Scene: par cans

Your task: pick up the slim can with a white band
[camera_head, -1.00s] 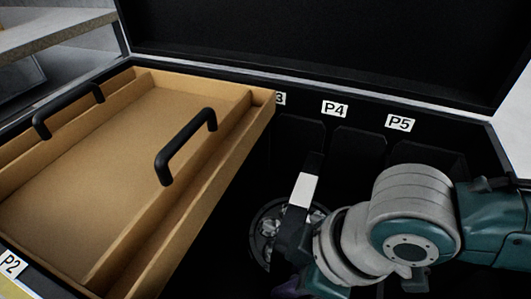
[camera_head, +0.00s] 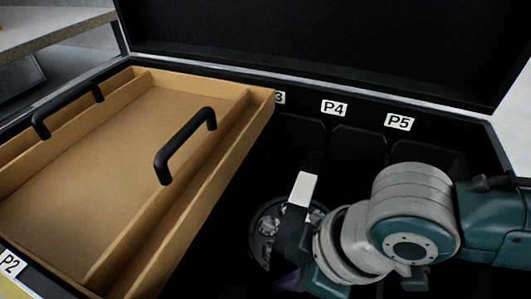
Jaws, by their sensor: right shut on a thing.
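My right gripper (camera_head: 293,245) is down inside the black case, at the end of the arm coming in from the right. It is shut on the slim can, a dark body with a white band (camera_head: 303,189). The can's dark upper end stands above the band; its lower part is hidden by the gripper and shadow. The jaws' contact is too dark to see in detail. A round dark rim with silvery lenses (camera_head: 265,228) shows just left of the gripper; I cannot tell if it belongs to the same can. My left gripper is not in view.
A wooden tray (camera_head: 80,170) with black handles (camera_head: 190,140) covers the left of the black case. Labels P4 (camera_head: 334,108) and P5 (camera_head: 399,122) mark dark slots along the back wall. The raised lid (camera_head: 330,45) stands behind.

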